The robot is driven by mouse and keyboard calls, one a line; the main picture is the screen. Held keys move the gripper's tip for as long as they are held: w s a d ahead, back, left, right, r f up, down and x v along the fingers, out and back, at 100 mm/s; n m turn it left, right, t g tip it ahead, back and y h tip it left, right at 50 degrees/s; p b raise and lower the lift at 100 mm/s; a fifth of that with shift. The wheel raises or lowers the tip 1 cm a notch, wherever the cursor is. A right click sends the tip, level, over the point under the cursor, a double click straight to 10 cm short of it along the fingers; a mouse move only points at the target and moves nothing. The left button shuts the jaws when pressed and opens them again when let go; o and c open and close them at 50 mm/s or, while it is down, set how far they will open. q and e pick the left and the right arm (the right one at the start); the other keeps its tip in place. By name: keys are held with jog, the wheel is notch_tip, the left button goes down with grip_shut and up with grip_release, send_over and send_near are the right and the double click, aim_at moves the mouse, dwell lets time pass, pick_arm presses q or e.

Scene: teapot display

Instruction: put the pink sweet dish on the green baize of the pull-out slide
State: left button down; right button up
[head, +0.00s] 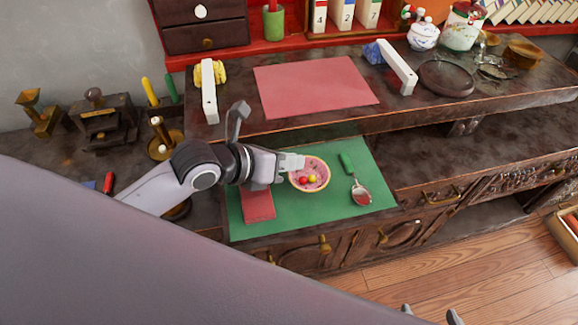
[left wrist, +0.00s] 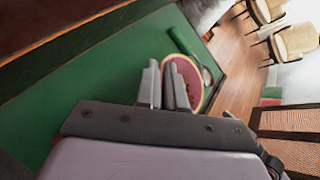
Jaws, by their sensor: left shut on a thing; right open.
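The pink sweet dish (head: 310,178) is round, with a pale rim and red and yellow sweets inside. It is at the middle of the green baize (head: 290,220) of the pull-out slide, upright; I cannot tell whether it rests on the cloth or is just above it. My left gripper (head: 297,163) is shut on the dish's rim at its left side. In the left wrist view the dish (left wrist: 183,42) shows beyond the fingers (left wrist: 166,85), which hide part of it. My right gripper (head: 431,314) shows only as two separated fingertips at the bottom edge, open and empty.
A green-handled spoon (head: 361,193) lies on the baize right of the dish. A red booklet (head: 258,205) lies on its left. Two white handles (head: 209,92) (head: 398,68) stand on the upper shelf beside a pink mat (head: 315,85). The front strip of baize is clear.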

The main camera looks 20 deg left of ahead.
pick_arm(q)
jog(key=shift+f, duration=1)
jog(key=c, duration=1.2)
grip_release()
jog(key=shift+c, duration=0.2)
jog(key=v, duration=1)
jog(key=shift+s+a+r, duration=0.15)
jog(key=shift+s+a, duration=0.1)
jog(key=shift+a, duration=0.05)
jog(key=shift+s+a+r, duration=0.2)
jog(key=shift+s+r, duration=0.2)
jog(key=shift+s, duration=0.05)
